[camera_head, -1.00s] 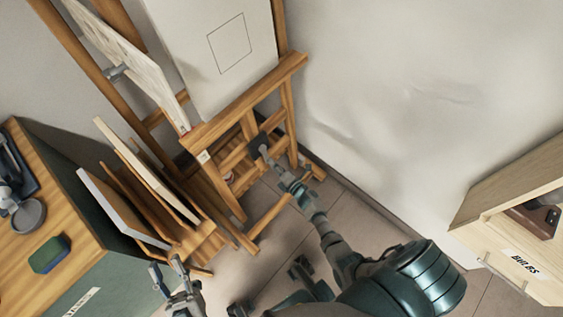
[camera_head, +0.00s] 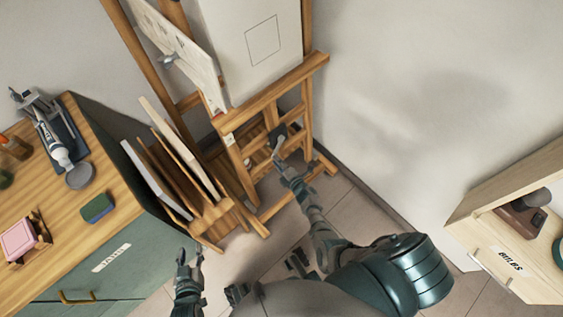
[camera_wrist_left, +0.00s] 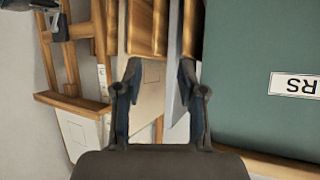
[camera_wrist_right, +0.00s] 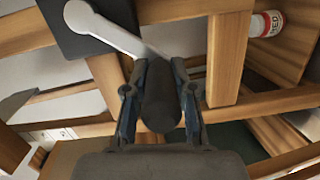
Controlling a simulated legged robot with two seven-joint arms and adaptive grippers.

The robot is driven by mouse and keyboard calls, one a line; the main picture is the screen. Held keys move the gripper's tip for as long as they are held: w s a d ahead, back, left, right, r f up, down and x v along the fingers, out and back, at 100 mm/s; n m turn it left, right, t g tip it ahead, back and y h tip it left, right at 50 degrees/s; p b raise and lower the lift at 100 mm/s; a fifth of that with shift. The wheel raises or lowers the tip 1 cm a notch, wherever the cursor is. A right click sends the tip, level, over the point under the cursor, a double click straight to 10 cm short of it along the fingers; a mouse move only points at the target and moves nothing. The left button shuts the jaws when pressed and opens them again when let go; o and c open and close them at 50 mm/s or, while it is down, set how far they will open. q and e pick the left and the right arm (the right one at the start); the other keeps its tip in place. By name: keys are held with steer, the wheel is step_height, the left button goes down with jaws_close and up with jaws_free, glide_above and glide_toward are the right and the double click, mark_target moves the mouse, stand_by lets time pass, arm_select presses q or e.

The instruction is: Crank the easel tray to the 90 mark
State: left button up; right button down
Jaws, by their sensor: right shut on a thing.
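The wooden easel (camera_head: 270,85) stands against the wall, with its tray (camera_head: 285,83) crossing it below a white canvas (camera_head: 255,35) that bears a drawn square. In the right wrist view, the crank has a pale arm (camera_wrist_right: 115,32) on a dark plate (camera_wrist_right: 70,30) and a dark handle (camera_wrist_right: 160,100). My right gripper (camera_wrist_right: 157,100) is shut on the crank handle, one finger on each side; it also shows in the head view (camera_head: 278,155). My left gripper (camera_head: 190,258) is open and empty, beside the green cabinet. I cannot read the tray's scale.
A wood-topped green cabinet (camera_head: 120,245) stands at left, with a green sponge-like block (camera_head: 97,207) on top. Boards (camera_head: 165,170) lean in a rack between cabinet and easel. A pale wooden cabinet (camera_head: 500,215) stands at right. Bare floor lies around the easel's foot.

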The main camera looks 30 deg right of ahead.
steer(key=shift+d+r, duration=0.1)
steer(key=shift+w+r, duration=0.2)
steer(key=shift+r, duration=0.35)
steer(key=shift+a, duration=0.2)
steer(key=shift+w+r, duration=0.1)
steer(key=shift+r, duration=0.1)
stand_by(0.9)
steer(key=c, duration=1)
jaws_free()
steer(key=shift+o, duration=0.2)
steer(key=shift+f, duration=0.15)
steer(key=shift+s+f, duration=0.15)
steer(key=shift+s, duration=0.05)
